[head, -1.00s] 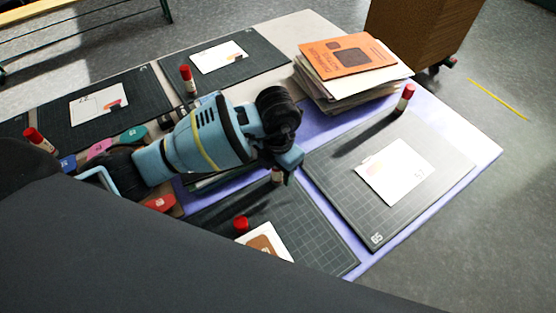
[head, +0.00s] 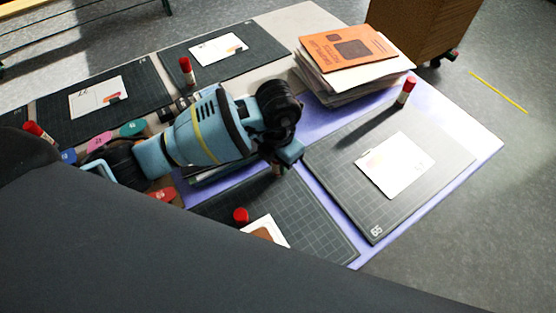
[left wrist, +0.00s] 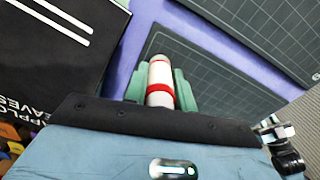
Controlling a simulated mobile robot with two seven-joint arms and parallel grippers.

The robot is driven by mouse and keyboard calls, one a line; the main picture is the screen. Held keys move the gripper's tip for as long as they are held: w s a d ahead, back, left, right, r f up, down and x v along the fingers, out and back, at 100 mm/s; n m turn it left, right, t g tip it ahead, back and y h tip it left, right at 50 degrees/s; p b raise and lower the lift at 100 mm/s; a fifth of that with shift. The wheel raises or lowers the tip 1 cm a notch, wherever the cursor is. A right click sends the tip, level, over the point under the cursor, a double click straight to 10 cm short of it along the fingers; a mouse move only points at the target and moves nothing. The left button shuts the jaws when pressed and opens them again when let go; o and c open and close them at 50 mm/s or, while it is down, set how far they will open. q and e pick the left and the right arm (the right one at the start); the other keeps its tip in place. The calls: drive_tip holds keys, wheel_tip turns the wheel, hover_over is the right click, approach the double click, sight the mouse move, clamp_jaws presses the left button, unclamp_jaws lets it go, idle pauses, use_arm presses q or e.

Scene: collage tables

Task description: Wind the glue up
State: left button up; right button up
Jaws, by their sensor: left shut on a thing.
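My left gripper (left wrist: 160,88) is shut on a glue stick (left wrist: 160,72), with one green finger on each side of its white barrel. A red band runs round the barrel, and the top end looks white, with no red cap on it. In the head view the left gripper (head: 282,162) is over the near dark mat, and its wrist and fingers hide most of the stick. A short red piece, which looks like a cap (head: 241,215), is on that mat beside a white card with a brown patch (head: 266,231). My right gripper is not in view.
Other red-capped glue sticks stand by the right mat (head: 405,91), the back mat (head: 187,70) and at the left (head: 38,131). A stack of papers and an orange booklet (head: 348,48) stands at the back right. Coloured tags lie left of my arm.

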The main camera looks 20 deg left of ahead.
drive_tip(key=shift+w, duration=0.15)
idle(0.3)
use_arm(q)
drive_tip(key=shift+m, duration=0.4)
drive_tip(key=m, duration=0.3)
drive_tip(key=shift+s+f, duration=0.1)
drive_tip(key=shift+m+b, duration=0.5)
drive_tip(key=shift+m, duration=1.3)
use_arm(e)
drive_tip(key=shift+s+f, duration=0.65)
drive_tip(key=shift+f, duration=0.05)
use_arm(q)
drive_tip(key=m, duration=0.2)
drive_tip(key=shift+m+b, duration=0.4)
drive_tip(key=shift+m, duration=0.3)
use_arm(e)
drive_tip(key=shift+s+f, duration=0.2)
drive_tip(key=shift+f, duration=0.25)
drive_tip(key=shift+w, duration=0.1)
